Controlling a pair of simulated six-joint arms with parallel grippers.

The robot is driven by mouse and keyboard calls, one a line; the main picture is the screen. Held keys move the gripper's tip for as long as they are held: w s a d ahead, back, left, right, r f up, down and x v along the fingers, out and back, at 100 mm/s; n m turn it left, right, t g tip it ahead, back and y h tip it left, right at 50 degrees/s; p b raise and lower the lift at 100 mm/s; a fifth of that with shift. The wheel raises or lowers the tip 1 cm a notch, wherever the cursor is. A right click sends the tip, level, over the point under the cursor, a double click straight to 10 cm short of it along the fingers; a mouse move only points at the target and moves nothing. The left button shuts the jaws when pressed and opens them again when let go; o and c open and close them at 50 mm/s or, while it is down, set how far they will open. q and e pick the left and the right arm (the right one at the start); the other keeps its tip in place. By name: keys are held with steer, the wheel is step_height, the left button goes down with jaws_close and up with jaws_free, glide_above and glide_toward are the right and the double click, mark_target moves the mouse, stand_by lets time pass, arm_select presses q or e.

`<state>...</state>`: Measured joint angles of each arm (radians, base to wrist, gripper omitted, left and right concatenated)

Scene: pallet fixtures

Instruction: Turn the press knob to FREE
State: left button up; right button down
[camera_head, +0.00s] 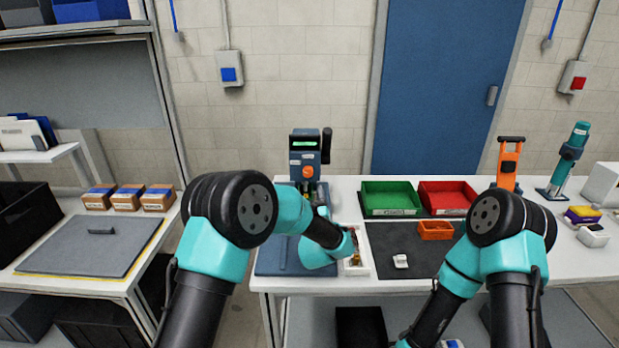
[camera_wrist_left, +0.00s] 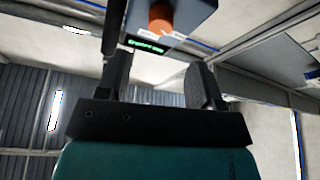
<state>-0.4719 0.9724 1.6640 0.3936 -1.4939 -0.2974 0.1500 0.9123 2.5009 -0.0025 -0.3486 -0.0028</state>
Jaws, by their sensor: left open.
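The press (camera_head: 305,150) is a dark blue-grey box at the back left of the white table, with a small green-lit display and an orange knob (camera_head: 308,172) below it on its front. A black lever stands at its right side. In the left wrist view the knob (camera_wrist_left: 160,18) and the green display (camera_wrist_left: 146,45) show at the top, beyond the fingers; labels by the knob are too small to read. My left gripper (camera_wrist_left: 163,75) is open and empty, apart from the knob. In the head view it is just below and in front of the press, partly hidden by my arm.
A green bin (camera_head: 390,197) and a red bin (camera_head: 446,196) stand right of the press. A small orange tray (camera_head: 436,230) and a white part (camera_head: 400,261) lie on the dark mat (camera_head: 385,235). An orange stand (camera_head: 509,165) is at the back right.

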mark_target(308, 173)
arm_select(q)
steer(key=shift+x, duration=3.75)
steer(key=shift+c, duration=0.3)
steer(key=c, duration=0.9)
steer(key=shift+o, duration=0.2)
steer(key=shift+m+h, duration=0.4)
steer(key=shift+m, duration=0.2)
steer(key=m+h, duration=0.2)
steer(key=m, duration=0.2)
steer(key=m+h, duration=0.2)
steer(key=m, duration=0.1)
steer(key=shift+a+m, duration=0.15)
steer(key=shift+m, duration=0.25)
steer(key=m+g+h, duration=0.1)
steer(key=m+h, duration=0.1)
steer(key=m, duration=0.2)
steer(key=m+g+h, duration=0.1)
steer(key=m, duration=0.3)
steer(key=shift+h, duration=0.4)
